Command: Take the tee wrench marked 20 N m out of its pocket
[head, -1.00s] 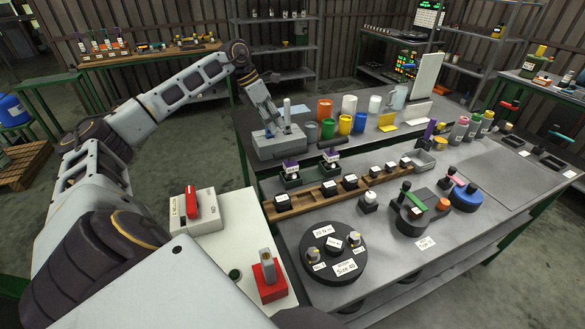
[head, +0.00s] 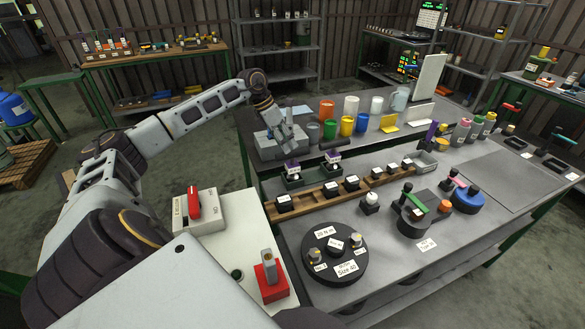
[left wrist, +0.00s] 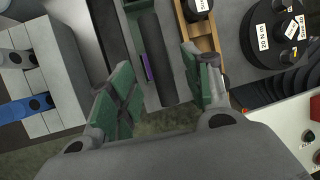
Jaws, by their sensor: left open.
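My left gripper (head: 287,138) is open and empty. In the head view it hangs beside the grey block, behind two dark green holders. Two purple-topped pieces with white labels, the left one (head: 292,166) and the right one (head: 333,158), stand in those holders; their lettering is too small to read. In the left wrist view the open fingers (left wrist: 162,92) straddle a dark bar (left wrist: 155,55) with a purple strip (left wrist: 146,68) beside it, apart from both. I cannot tell which wrench is marked 20 N m. A "20 N m" label (head: 325,233) lies on the round black plate (head: 322,270).
The grey block (head: 268,146) stands left of the gripper. A wooden rack (head: 300,205) with several black labelled pieces runs in front of the holders. Coloured cups, such as the orange one (head: 327,109), stand behind.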

